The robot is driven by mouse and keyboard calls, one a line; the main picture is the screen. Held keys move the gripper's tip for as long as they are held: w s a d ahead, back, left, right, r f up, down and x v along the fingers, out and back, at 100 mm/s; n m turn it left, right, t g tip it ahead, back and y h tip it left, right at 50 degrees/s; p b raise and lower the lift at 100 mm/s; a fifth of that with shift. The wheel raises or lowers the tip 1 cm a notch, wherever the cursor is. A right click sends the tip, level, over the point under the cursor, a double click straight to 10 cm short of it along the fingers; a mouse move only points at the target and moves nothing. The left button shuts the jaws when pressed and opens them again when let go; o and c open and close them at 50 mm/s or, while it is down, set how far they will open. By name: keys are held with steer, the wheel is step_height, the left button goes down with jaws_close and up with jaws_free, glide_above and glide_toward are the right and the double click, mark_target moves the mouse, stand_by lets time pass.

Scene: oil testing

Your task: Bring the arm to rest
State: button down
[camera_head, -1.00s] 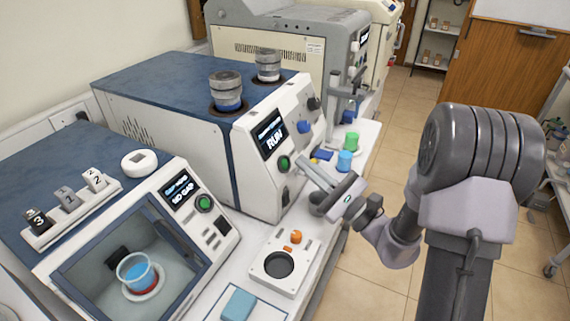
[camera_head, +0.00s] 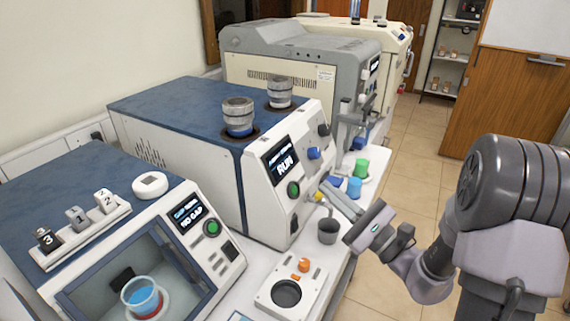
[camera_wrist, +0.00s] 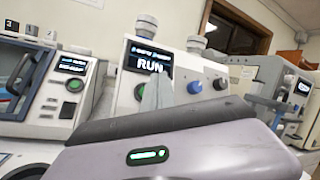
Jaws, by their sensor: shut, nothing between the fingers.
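My gripper (camera_head: 330,192) is in the head view, right of the centre, in front of the blue-topped machine (camera_head: 195,105) that has a lit RUN screen. Its fingers point up and to the left toward that machine's front. They are together with nothing between them. In the wrist view the fingers (camera_wrist: 157,96) appear as a narrow grey wedge below the RUN screen (camera_wrist: 147,64). Whether the fingertips touch the machine front I cannot tell.
A grey cup (camera_head: 328,231) stands just below the fingers. Blue (camera_head: 354,188) and green (camera_head: 361,169) containers stand close behind the gripper. A white device with an orange knob (camera_head: 304,265) lies in front. The tiled floor (camera_head: 412,135) at right is open.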

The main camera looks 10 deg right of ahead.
steer(key=s+a+n+g, duration=1.2)
steer(key=s+a+g, duration=0.3)
steer(key=s+a, duration=0.2)
steer(key=s+d+f+n+h, duration=0.4)
steer(key=s+d+n+h, duration=0.1)
steer(key=s+h, duration=0.3)
steer(key=w+d+r+n+t+h, duration=0.1)
steer(key=d+r+t+h, duration=0.1)
steer(key=d+t+h, duration=0.2)
steer(key=shift+w+d+r, duration=0.2)
steer(key=shift+w+d, duration=0.05)
steer(key=shift+d, duration=0.95)
stand_by(1.9)
